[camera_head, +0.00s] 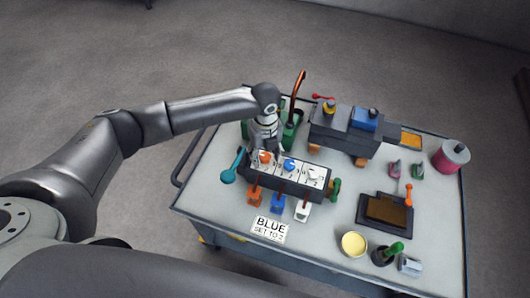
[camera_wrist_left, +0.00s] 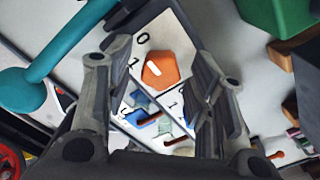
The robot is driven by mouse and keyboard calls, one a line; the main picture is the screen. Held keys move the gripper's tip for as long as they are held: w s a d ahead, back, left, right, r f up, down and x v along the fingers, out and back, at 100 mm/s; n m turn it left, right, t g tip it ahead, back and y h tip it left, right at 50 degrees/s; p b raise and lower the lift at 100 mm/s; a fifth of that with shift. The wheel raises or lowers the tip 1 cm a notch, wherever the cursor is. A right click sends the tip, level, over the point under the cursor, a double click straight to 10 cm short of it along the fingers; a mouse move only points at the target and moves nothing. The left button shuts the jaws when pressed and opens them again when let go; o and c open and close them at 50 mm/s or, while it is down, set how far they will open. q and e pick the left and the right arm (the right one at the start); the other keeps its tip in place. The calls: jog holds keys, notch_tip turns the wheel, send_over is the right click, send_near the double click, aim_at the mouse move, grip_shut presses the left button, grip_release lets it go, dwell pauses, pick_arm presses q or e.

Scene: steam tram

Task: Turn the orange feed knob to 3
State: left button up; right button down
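The orange feed knob (camera_head: 265,157) is at the left end of a dark control box (camera_head: 309,194) with a white dial face, on the cart. My left gripper (camera_head: 264,151) is just above it, pointing down. In the left wrist view the orange knob (camera_wrist_left: 160,70) lies between the two open fingers, with a gap on each side. Its white mark is visible, with printed 0 and 1 at its upper left. The 3 is not readable, so I cannot tell the setting exactly. My right gripper is not in view.
Blue (camera_head: 289,165) and white (camera_head: 315,174) knobs stand to the right on the box. A card (camera_head: 269,229) reads BLUE SET TO 2. Several other items fill the cart's right half.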

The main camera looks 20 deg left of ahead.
pick_arm(q)
jog(key=c, duration=0.8)
jog(key=shift+r+n+p, duration=0.15)
jog(key=shift+n+p, duration=0.25)
jog(key=shift+p, duration=0.25)
jog(key=shift+c, duration=0.2)
jog(key=n+p, duration=0.5)
jog(key=p, duration=0.1)
jog(key=shift+r+n, duration=0.1)
jog(key=shift+n, duration=0.2)
jog(key=n+p, duration=0.7)
jog(key=n, duration=0.3)
jog(key=n+p, duration=0.3)
jog(key=n, duration=0.2)
jog(key=n+p, duration=0.1)
jog(key=n, duration=0.4)
jog(key=shift+f+p, duration=0.2)
jog(key=shift+p, duration=0.2)
jog(key=n+p, duration=0.1)
jog(key=n, duration=0.4)
jog(key=shift+d, duration=0.1)
jog(key=shift+n+p, duration=0.45)
jog(key=shift+n, duration=1.75)
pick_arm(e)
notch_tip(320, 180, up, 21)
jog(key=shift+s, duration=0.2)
pick_arm(q)
jog(key=shift+w, duration=0.1)
